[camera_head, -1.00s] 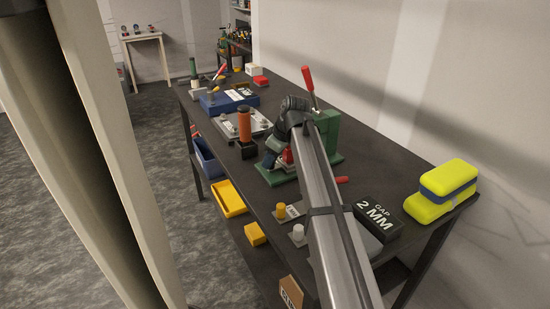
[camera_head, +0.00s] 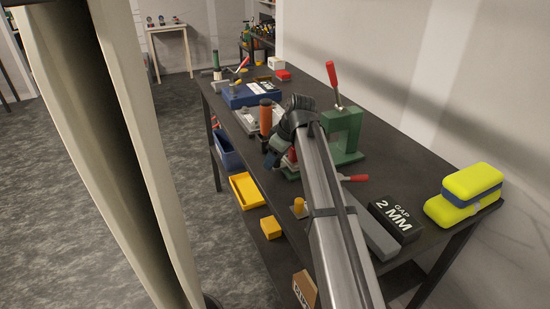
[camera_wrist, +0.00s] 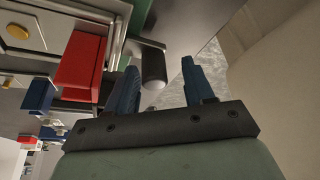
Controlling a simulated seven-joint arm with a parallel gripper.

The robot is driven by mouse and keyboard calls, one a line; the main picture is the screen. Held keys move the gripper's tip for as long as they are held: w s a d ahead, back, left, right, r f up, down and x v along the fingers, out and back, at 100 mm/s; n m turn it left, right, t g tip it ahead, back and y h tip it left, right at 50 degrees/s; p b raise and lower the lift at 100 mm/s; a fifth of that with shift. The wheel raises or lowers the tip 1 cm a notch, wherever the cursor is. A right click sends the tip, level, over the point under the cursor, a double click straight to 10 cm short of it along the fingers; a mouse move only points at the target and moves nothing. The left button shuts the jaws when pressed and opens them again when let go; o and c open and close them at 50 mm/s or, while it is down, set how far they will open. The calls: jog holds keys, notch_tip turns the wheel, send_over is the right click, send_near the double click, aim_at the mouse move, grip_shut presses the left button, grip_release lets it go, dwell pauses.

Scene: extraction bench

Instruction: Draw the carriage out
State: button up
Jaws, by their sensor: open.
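A green fixture (camera_head: 346,128) with an upright red lever (camera_head: 332,74) stands on the bench. A small red block (camera_head: 293,155) shows at its near left side, mostly hidden by my arm; it may be the carriage. In the wrist view a red block (camera_wrist: 80,66) sits beside a metal plate (camera_wrist: 25,40). A dark round grip (camera_wrist: 154,68) on a short pale stem lies between my fingertips, with space visible on its right. My gripper (camera_wrist: 158,80) is open around the grip, not closed on it. Its fingertips are largely hidden in the head view.
An orange-handled tool (camera_head: 265,117) and a blue box (camera_head: 250,95) stand beyond my gripper. A yellow tray (camera_head: 246,190) hangs by the left edge.

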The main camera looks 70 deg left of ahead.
jog(key=v, duration=1.3)
jog(key=shift+r, duration=0.4)
jog(key=shift+d, duration=0.1)
